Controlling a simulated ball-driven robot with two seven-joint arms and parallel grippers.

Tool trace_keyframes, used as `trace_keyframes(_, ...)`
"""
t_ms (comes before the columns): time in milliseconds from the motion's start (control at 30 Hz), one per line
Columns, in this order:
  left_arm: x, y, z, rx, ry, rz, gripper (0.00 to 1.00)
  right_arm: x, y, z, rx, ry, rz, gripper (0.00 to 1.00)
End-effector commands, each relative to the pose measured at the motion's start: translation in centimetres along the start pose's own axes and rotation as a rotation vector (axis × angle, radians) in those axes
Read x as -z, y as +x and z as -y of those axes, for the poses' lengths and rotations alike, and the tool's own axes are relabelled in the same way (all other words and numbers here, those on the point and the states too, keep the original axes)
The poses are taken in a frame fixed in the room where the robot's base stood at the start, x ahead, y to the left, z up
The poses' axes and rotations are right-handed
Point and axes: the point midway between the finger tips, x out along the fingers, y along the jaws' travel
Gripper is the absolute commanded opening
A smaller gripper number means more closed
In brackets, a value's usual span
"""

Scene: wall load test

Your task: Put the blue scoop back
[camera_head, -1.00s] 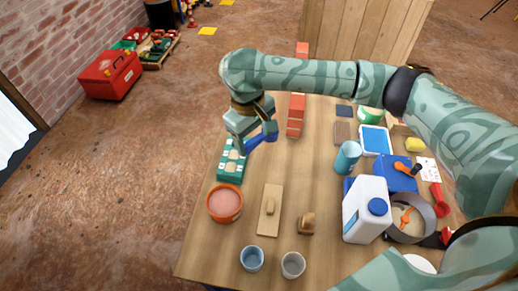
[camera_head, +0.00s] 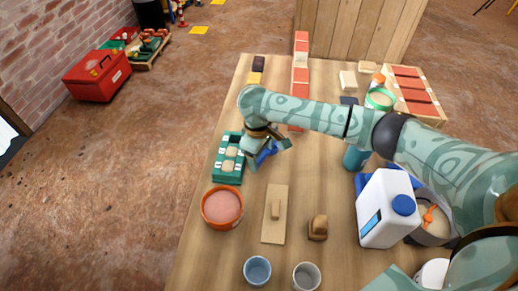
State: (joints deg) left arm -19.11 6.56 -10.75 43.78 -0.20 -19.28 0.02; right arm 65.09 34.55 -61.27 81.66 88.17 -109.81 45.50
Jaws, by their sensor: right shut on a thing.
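The blue scoop (camera_head: 265,153) is held in my right gripper (camera_head: 262,143), which is shut on it. The gripper reaches in from the right and hangs just right of a green tray (camera_head: 219,175) holding pale round lumps. Part of the scoop is hidden by the gripper, and I cannot tell whether it touches the table. My left gripper is not in view.
An orange bowl (camera_head: 222,206), a wooden float (camera_head: 275,208), a brown block (camera_head: 318,228) and two cups, one blue (camera_head: 257,269) and one grey (camera_head: 306,276), stand nearby. A white jug (camera_head: 385,210) and a grey bowl (camera_head: 432,230) are at right.

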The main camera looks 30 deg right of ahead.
Motion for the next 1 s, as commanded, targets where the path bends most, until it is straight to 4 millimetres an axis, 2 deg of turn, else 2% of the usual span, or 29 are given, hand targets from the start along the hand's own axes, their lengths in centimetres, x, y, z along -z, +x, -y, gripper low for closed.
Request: trace_keyframes(1000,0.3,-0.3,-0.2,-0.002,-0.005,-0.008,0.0,0.1,1.2,0.1,0.0,0.0,-0.003,0.37)
